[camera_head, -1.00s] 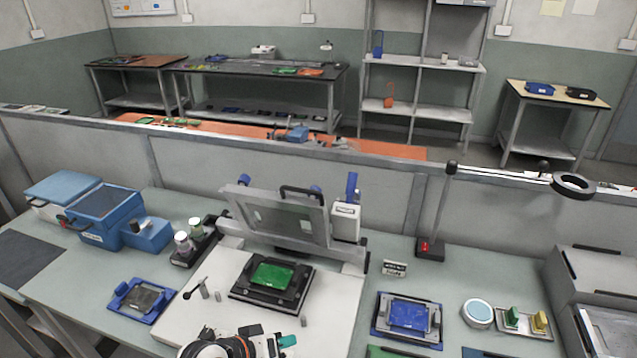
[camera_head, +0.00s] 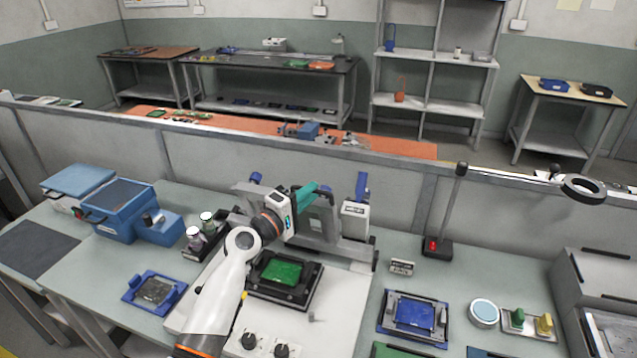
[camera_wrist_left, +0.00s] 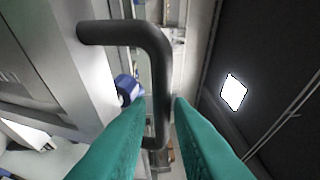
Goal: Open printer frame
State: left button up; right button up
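The printer frame (camera_head: 322,226) is a grey rectangular frame on the printer at the middle of the bench. It stands raised at the back, and my left arm hides much of it. My left gripper (camera_head: 312,191), with teal fingers, is at the top of the frame. In the left wrist view, the frame's black bar handle (camera_wrist_left: 158,70) runs between the two fingers. The fingers are apart, with a gap visible beside the bar. Below the frame, a green board (camera_head: 281,271) lies in a black fixture on the white printer base. My right gripper is out of view.
A white box (camera_head: 355,222) and a blue upright part stand at the frame's right. Blue boxes (camera_head: 120,212) and a blue fixture (camera_head: 155,291) are at left. Another blue fixture (camera_head: 413,314) and a magnifier lamp base (camera_head: 437,247) are at right. A low partition runs behind.

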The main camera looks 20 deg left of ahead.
aim_at(318, 200)
pick_arm(q)
jog(key=shift+x, duration=1.8)
grip_shut()
